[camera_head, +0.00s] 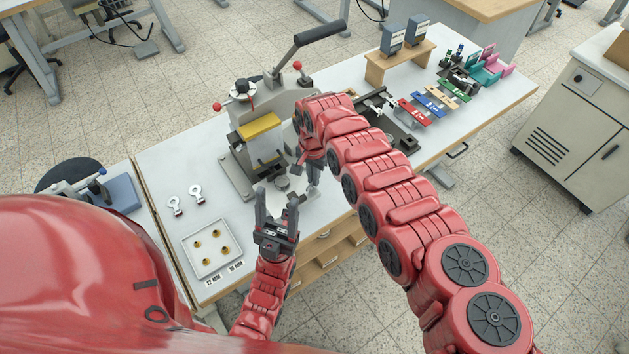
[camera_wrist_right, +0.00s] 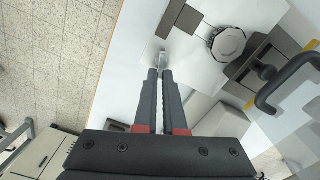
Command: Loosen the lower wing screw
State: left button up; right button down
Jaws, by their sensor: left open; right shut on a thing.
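The stamping press (camera_head: 232,165) stands on the white table, with a yellow block on its front. In the right wrist view, my right gripper (camera_wrist_right: 158,72) is shut on a small silvery piece, which looks like the lower wing screw (camera_wrist_right: 161,58); only its tip shows beyond the fingers. In the head view my right gripper (camera_head: 313,178) is at the press's lower right front, partly covered by my arm. My left gripper (camera_head: 276,212) is open and empty in front of the press, fingers pointing towards it. An upper wing screw cannot be made out.
A white tray (camera_head: 190,262) with several brass pieces and two ring-shaped metal parts (camera_head: 174,204) lie left of the press. A long black lever (camera_head: 318,33) rises above it. Coloured holders (camera_head: 413,113) and a wooden stand (camera_head: 374,72) are to the right. A round pale knob (camera_wrist_right: 228,43) is near the right fingertips.

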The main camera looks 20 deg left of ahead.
jog(key=n+b, duration=0.4)
jog(key=a+n+b, duration=0.1)
jog(key=n+b, duration=0.7)
jog(key=shift+s+a+f+b, duration=0.25)
jog(key=shift+f+b, duration=0.1)
jog(key=n+b, duration=0.2)
jog(key=shift+s+r+n, duration=0.1)
jog(key=shift+s+n, duration=0.05)
jog(key=shift+n, duration=0.15)
jog(key=shift+s+a+r+n+b, duration=0.1)
jog(key=shift+n+b, duration=0.3)
jog(key=shift+n, duration=0.3)
jog(key=shift+s+a+r+n+b, duration=0.1)
jog(key=shift+n+b, duration=0.25)
jog(key=shift+n, duration=0.35)
jog(key=c, duration=1)
grip_release()
jog(key=shift+d, duration=0.1)
jog(key=shift+w+r, duration=0.1)
